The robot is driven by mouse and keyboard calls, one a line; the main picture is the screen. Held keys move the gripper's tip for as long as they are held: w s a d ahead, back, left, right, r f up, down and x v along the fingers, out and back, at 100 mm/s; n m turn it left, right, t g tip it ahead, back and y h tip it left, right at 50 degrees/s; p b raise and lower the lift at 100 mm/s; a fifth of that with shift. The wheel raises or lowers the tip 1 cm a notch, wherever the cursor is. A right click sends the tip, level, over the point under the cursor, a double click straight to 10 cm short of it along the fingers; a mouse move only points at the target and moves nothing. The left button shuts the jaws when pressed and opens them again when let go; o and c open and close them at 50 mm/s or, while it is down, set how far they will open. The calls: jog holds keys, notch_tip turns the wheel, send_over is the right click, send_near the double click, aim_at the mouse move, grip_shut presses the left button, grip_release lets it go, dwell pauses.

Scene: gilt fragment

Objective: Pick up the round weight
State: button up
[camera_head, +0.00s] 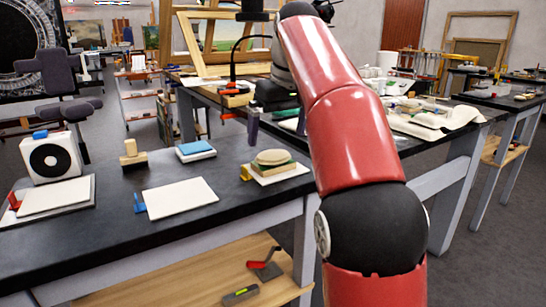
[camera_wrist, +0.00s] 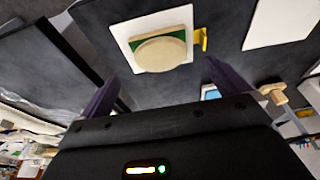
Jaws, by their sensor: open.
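The round weight (camera_head: 271,157) is a flat beige disc. It lies on a green piece on a small white board (camera_head: 290,173) on the dark workbench. In the wrist view the round weight (camera_wrist: 160,54) shows ahead of and between the finger directions, with the green piece and white board (camera_wrist: 122,22) behind it. My gripper (camera_wrist: 161,72) is open, with dark purple fingers on either side and nothing between them. In the head view my gripper (camera_head: 251,127) hangs above and slightly left of the weight, clear of it. One finger shows plainly there.
A yellow block (camera_head: 245,173) is at the board's left edge. A blue-topped block (camera_head: 196,149), a white panel with a blue clip (camera_head: 180,199) and a wooden-handled stamp (camera_head: 133,155) stand left on the bench. The bench's front edge is close to the weight.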

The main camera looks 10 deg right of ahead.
aim_at(274, 153)
jog(key=b+x, duration=0.2)
jog(key=x, duration=0.3)
jog(key=shift+w+a+f, duration=0.1)
jog(key=shift+w+f, duration=0.05)
jog(key=shift+f, duration=0.1)
jog(key=c, duration=1.4)
jog(key=shift+r, duration=0.1)
jog(key=shift+r, duration=0.1)
